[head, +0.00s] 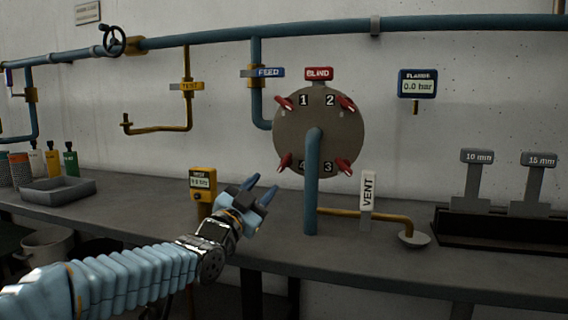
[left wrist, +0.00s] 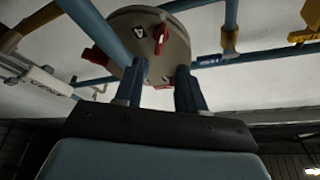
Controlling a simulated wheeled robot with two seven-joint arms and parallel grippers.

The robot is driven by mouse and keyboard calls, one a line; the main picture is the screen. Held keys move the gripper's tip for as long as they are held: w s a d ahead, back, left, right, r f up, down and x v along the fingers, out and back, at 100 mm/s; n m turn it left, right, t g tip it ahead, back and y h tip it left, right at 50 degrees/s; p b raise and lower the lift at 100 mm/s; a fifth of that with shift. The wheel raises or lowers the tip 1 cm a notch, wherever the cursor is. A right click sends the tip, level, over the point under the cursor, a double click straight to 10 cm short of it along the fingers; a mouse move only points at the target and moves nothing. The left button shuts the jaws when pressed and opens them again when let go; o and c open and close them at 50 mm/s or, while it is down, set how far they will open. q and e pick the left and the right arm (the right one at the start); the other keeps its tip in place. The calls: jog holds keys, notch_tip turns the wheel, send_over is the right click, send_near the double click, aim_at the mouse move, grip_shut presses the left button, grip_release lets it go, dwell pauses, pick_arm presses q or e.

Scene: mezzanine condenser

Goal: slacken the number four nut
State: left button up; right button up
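A round grey-brown flange plate (head: 330,108) carries red wing nuts beside the numbers 1 to 4. The number four nut (head: 285,162) is at the plate's lower left; its number is partly hard to read beside the blue pipe (head: 312,185). My left gripper (head: 262,190) is open and empty, below and left of that nut, apart from it. In the left wrist view the plate (left wrist: 178,48) appears tilted beyond my open fingers (left wrist: 156,90), with a red nut (left wrist: 160,38) next to a number that looks like 4. My right gripper is not in view.
A red BLIND sign (head: 319,73) tops the plate. A yellow meter (head: 202,183) stands left of my gripper. A VENT lever (head: 367,200) and brass pipe (head: 385,217) lie right. A PLENUM gauge (head: 417,84) reads 0.0 bar. Tools marked 10 mm (head: 477,180) and 15 mm (head: 535,182) stand at right.

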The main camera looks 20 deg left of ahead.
aim_at(282, 165)
pick_arm(q)
jog(key=p+x, duration=0.2)
jog(key=x, duration=0.8)
grip_shut()
